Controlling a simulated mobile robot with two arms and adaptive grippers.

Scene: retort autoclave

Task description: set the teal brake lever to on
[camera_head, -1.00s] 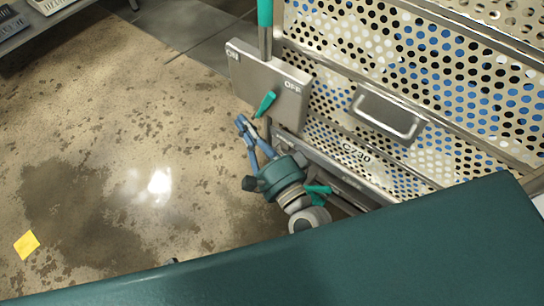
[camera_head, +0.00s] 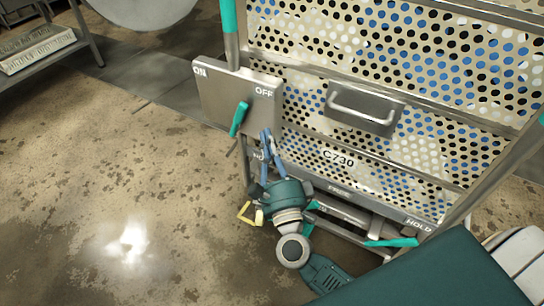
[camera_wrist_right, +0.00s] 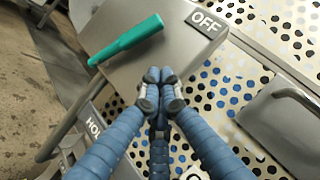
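The teal brake lever (camera_head: 238,119) sits on a grey metal plate (camera_head: 215,92) marked ON at its left and OFF at its right. The lever is on the OFF side. In the right wrist view the teal grip (camera_wrist_right: 130,38) slants across the plate (camera_wrist_right: 175,45), left of the OFF label. My right gripper (camera_head: 267,136) is just right of and below the lever, by the plate's lower right corner. Its blue fingertips (camera_wrist_right: 160,88) are together with nothing seen between them, apart from the lever. My left gripper is out of view.
The perforated cart (camera_head: 345,160) marked C730 fills the right, with a handle (camera_head: 365,104) on its panel. Another teal lever (camera_head: 390,242) is low by the HOLD label. A teal-gripped upright (camera_head: 229,20) rises behind the plate. The floor at left is clear.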

